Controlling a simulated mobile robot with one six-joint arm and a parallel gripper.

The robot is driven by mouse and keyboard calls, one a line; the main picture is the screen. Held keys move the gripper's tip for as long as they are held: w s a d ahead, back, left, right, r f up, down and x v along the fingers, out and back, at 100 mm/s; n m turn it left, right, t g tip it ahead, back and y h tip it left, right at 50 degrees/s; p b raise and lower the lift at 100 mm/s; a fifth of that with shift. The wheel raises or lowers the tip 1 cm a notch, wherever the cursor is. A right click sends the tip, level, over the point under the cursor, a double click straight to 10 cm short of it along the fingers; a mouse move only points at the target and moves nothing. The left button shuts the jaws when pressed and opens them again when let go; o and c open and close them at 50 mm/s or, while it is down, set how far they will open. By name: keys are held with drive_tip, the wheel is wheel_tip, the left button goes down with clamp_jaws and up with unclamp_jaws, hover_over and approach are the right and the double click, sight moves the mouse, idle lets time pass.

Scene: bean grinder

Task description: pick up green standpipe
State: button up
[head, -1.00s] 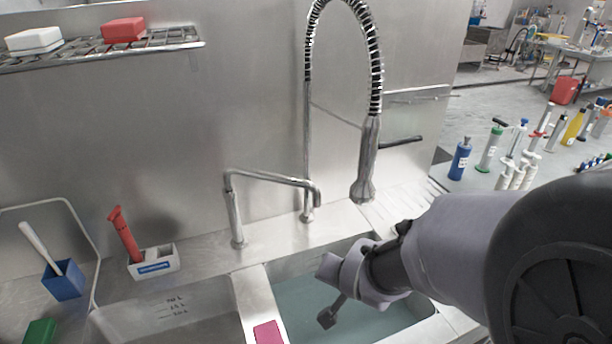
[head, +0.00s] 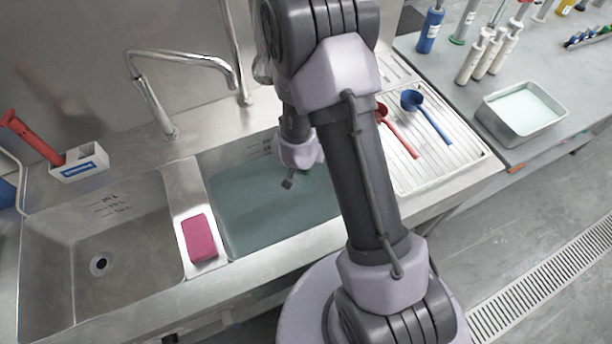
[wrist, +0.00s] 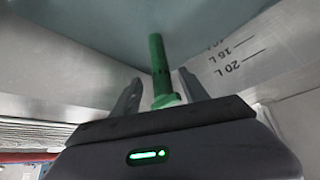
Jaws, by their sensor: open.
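The green standpipe (wrist: 158,62) shows in the wrist view as an upright-looking tube with a wider collar, inside the water-filled sink basin (head: 250,215). In the head view only a small green bit (head: 309,170) shows beside my wrist, the rest being hidden by my arm or the water. My gripper (wrist: 160,88) is open, with one finger on each side of the standpipe. I cannot tell whether either finger touches it. In the head view my gripper (head: 289,181) is low over the basin.
A pink sponge (head: 200,238) lies on the divider beside the empty left basin (head: 135,235). A faucet (head: 185,58) stands behind. Red (head: 402,133) and blue (head: 430,115) ladles lie on the drainboard at right. Volume marks (wrist: 240,48) line the basin wall.

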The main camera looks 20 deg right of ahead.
drive_tip(key=b+x, duration=0.1)
drive_tip(key=x, duration=0.3)
drive_tip(key=shift+f+b, duration=0.35)
drive_tip(key=shift+b, duration=0.05)
clamp_jaws()
drive_tip(key=shift+a, duration=0.1)
idle(0.8)
